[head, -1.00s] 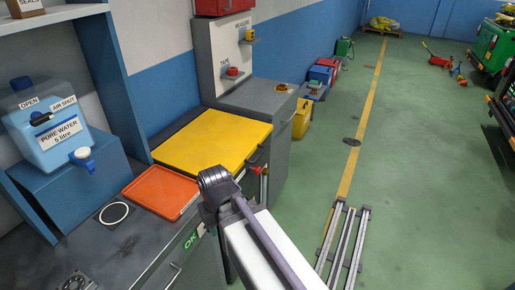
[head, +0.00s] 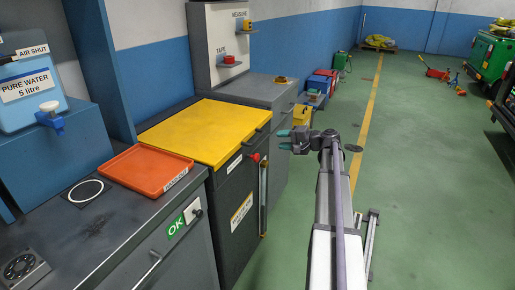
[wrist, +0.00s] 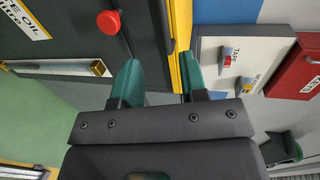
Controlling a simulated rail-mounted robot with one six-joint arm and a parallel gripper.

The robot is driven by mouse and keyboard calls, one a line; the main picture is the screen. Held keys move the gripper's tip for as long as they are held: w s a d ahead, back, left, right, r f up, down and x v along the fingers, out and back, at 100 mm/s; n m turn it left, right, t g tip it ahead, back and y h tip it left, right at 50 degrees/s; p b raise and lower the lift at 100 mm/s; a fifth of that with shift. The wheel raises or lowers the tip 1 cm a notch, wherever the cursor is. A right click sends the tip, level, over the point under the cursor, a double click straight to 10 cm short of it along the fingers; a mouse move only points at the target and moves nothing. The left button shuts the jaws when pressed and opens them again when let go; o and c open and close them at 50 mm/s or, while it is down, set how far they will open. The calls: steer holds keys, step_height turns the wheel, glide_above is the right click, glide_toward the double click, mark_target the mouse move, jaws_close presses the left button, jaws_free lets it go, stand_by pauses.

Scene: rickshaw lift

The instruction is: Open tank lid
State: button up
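The yellow lid (head: 205,130) lies flat and closed on top of the dark cabinet (head: 228,210). A dark handle (head: 263,127) shows at its front edge. My gripper (head: 286,140) is to the right of this edge in the head view, apparently apart from it. In the wrist view, my gripper (wrist: 158,65) is open with teal fingertips and nothing held. The yellow lid's edge (wrist: 181,30) shows as a strip near the right fingertip. The distance between them is hard to tell.
A red knob (head: 255,157) and an upright bar (head: 263,197) are on the cabinet front. An orange tray (head: 150,168) is on the bench, below a blue water tank (head: 30,92). A grey cabinet (head: 235,95) stands behind. Green floor is open to the right.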

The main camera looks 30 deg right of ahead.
mark_target(259, 138)
steer(key=x, duration=0.3)
steer(key=b+x, duration=0.1)
steer(key=x, duration=0.3)
steer(key=b+x, duration=0.1)
steer(key=x, duration=0.2)
steer(key=shift+w+a+r, duration=0.15)
steer(key=shift+w+a, duration=0.15)
steer(key=shift+w, duration=0.05)
jaws_close()
